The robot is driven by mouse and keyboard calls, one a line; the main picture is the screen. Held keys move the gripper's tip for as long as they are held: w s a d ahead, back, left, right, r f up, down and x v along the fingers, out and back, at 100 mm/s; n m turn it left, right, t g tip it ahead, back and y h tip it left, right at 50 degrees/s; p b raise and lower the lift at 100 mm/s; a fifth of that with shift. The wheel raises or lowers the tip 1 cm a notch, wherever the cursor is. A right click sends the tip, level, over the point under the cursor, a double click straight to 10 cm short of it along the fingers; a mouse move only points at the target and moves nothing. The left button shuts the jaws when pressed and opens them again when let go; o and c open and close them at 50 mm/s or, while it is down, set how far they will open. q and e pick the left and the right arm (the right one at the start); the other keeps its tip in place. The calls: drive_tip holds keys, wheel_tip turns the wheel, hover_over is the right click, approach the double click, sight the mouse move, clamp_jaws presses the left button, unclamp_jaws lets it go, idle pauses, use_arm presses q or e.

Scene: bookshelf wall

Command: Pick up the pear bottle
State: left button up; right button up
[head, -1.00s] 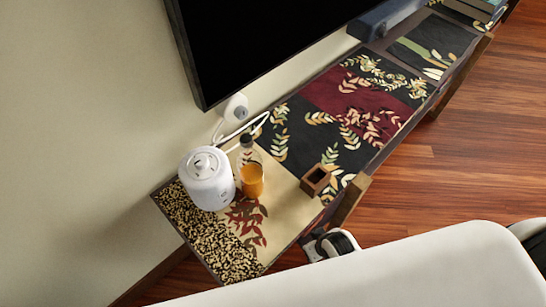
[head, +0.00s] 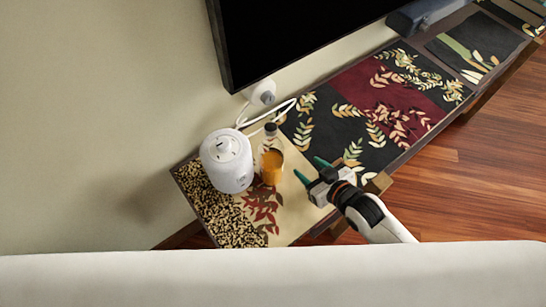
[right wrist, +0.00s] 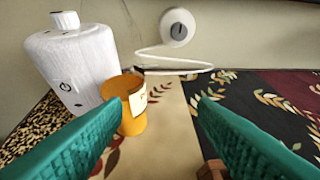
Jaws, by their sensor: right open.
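The pear bottle (head: 272,167) looks like a small clear bottle with orange contents and a dark top. It stands upright on the long low cabinet, close beside a white rounded appliance. In the right wrist view the orange part of the bottle (right wrist: 125,100) stands left of centre, with a pale label, partly behind the left finger. My right gripper (head: 309,168) is open and empty, a little to the right of the bottle, with its green fingers pointing towards it. It also shows in the right wrist view (right wrist: 162,122). My left gripper is out of view.
The white appliance (head: 227,163) stands just left of the bottle. A round white device (head: 263,93) with a looped cable lies behind. A black screen (head: 300,35) hangs above. A brown wooden piece (right wrist: 211,170) shows below the right finger.

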sight(266, 125)
wheel_tip(266, 125, up, 10)
drive_tip(key=s+a+n+y, duration=0.1)
drive_tip(key=a+n+y, duration=0.25)
drive_tip(key=y, duration=0.35)
drive_tip(key=shift+t, duration=0.4)
drive_tip(key=x, duration=0.2)
drive_tip(key=p+x, duration=0.1)
drive_tip(key=x, duration=0.1)
drive_tip(key=p+x, duration=0.1)
drive_tip(key=x, duration=0.1)
drive_tip(key=shift+w+r, duration=0.15)
drive_tip(key=shift+r, duration=0.1)
drive_tip(key=x, duration=0.1)
drive_tip(key=p+x, duration=0.1)
drive_tip(key=x, duration=0.1)
drive_tip(key=p+x, duration=0.1)
drive_tip(key=shift+w+a+r, duration=0.1)
drive_tip(key=shift+w+r, duration=0.25)
drive_tip(key=shift+w, duration=0.15)
drive_tip(key=shift+w+a+f, duration=0.1)
drive_tip(key=shift+w+a, duration=0.05)
drive_tip(key=shift+a, duration=0.05)
drive_tip(key=shift+c, duration=0.6)
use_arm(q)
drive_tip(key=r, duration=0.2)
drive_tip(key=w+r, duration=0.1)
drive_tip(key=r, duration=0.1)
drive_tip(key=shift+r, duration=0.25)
use_arm(e)
clamp_jaws()
